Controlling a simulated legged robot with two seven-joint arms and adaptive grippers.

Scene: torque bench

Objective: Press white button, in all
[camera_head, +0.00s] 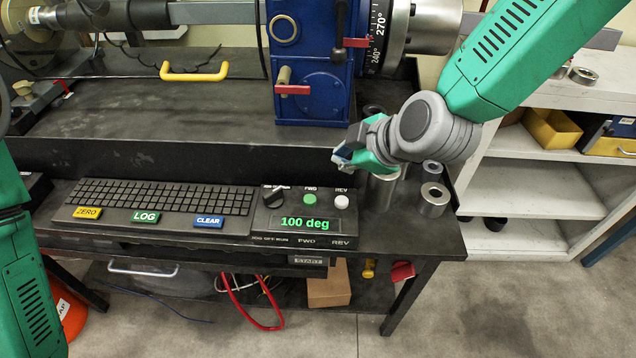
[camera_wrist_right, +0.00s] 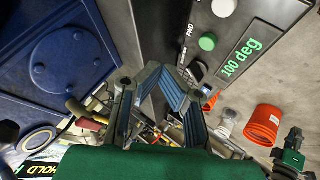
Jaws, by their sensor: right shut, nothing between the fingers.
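The white button (camera_head: 341,202) sits at the right of the control panel (camera_head: 262,226), under the label REV. A green button (camera_head: 310,200) labelled FWD is to its left, and a black knob (camera_head: 273,195) is further left. The panel display reads 100 deg. My right gripper (camera_head: 347,157) is shut and empty, above and behind the white button and apart from it. In the right wrist view, my right gripper's blue fingers (camera_wrist_right: 172,92) show near the middle; the white button (camera_wrist_right: 224,8) is at the top edge, beside the green button (camera_wrist_right: 208,42). My left gripper is out of view.
A keyboard (camera_head: 165,195) with ZERO, LOG and CLEAR keys lies left of the panel. Metal cylinders (camera_head: 434,200) stand to its right, near my right gripper. The blue machine (camera_head: 312,95) rises behind. Shelves (camera_head: 540,170) stand at right.

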